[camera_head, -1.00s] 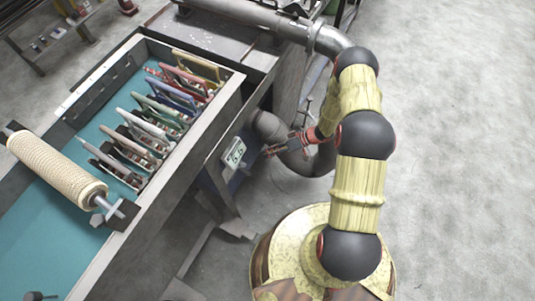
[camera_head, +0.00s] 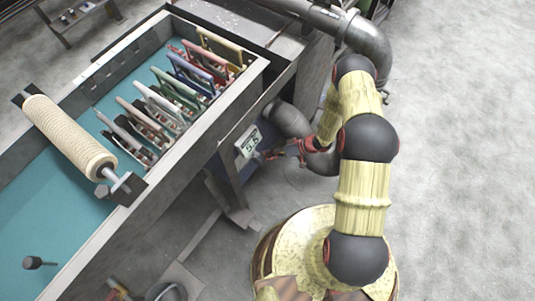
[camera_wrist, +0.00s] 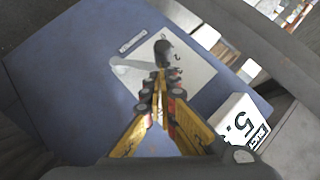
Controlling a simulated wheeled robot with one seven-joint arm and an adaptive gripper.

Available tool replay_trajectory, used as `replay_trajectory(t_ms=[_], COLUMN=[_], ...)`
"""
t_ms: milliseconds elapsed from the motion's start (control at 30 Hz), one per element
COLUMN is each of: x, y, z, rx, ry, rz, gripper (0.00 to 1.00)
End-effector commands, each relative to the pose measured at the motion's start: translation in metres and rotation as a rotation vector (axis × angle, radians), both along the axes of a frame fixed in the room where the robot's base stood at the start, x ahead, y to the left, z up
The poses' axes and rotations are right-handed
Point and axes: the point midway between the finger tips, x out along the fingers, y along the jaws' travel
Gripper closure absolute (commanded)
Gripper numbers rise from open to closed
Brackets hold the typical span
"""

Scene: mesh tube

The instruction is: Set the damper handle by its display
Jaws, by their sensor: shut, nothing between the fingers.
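In the wrist view a blue panel (camera_wrist: 75,75) carries a white dial plate (camera_wrist: 195,75) with small printed marks. A pale grey lever (camera_wrist: 130,72) lies across the plate, and a dark knob (camera_wrist: 164,50) stands just beyond my fingertips. Whether the fingertips touch the knob or lever, I cannot tell. The white display box (camera_wrist: 238,120) sits to the right of the fingers; a large 5 and a point show, the rest is unclear. In the head view the display (camera_head: 249,141) faces up beside my gripper (camera_head: 268,154). My gripper (camera_wrist: 158,82) is shut and empty; its fingers hide part of the plate.
A large grey pipe elbow (camera_head: 352,34) and a lower pipe (camera_head: 289,119) run close to my arm. The long machine trough (camera_head: 50,170) holds a roller (camera_head: 68,135) and several coloured frames (camera_head: 180,85). Open floor (camera_head: 460,180) lies at the right.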

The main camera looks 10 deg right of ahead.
Motion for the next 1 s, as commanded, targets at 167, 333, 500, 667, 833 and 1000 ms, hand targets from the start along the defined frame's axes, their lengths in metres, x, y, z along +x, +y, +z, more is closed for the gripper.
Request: replay_trajectory(t_ms=[167,333,500,667,833,1000], x=[-0.004,-0.006,-0.006,-0.004,0.002,0.005], y=[0.004,0.006,0.006,0.004,-0.001,-0.006], z=[-0.004,-0.007,-0.007,-0.006,-0.006,-0.005], rx=[0.0,0.0,0.0,0.0,0.0,0.0], ry=[0.002,-0.001,0.0,-0.001,-0.001,-0.001], rz=[0.001,0.001,0.0,0.0,-0.001,0.0], gripper=[1.0,1.0,1.0,1.0,1.0,1.0])
